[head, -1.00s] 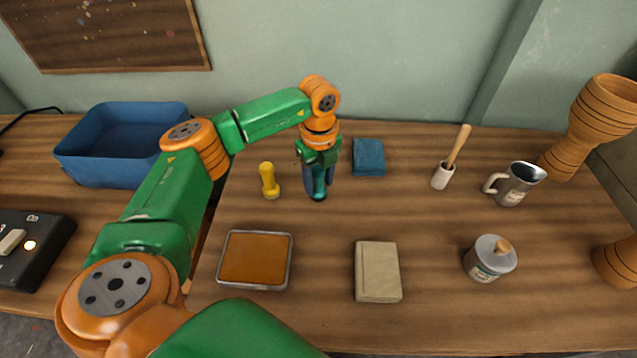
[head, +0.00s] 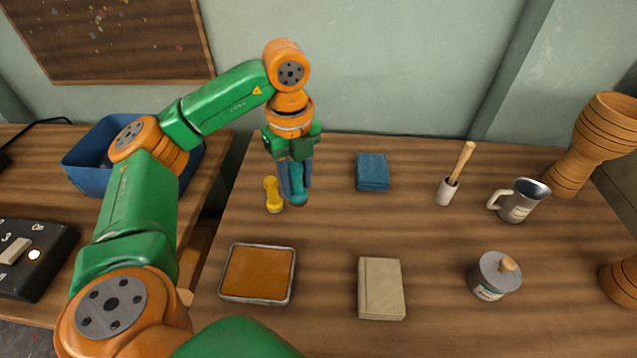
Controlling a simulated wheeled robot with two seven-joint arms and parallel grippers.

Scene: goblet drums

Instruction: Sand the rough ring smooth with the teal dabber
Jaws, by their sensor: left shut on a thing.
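My left gripper (head: 294,180) is shut on the teal dabber (head: 299,188), which it holds upright. The dabber is just right of a yellow dabber-like tool (head: 273,195); I cannot tell if its foot touches the table. A tall orange-brown goblet drum (head: 598,135) with dark rings stands at the far right. Part of a second wooden piece (head: 622,285) shows at the right edge. I cannot tell which ring is rough. My right gripper is out of view.
A shallow metal tray (head: 222,285) with orange-brown filling, a beige block (head: 381,289) and a lidded pot (head: 493,278) stand in front. The table's middle is clear.

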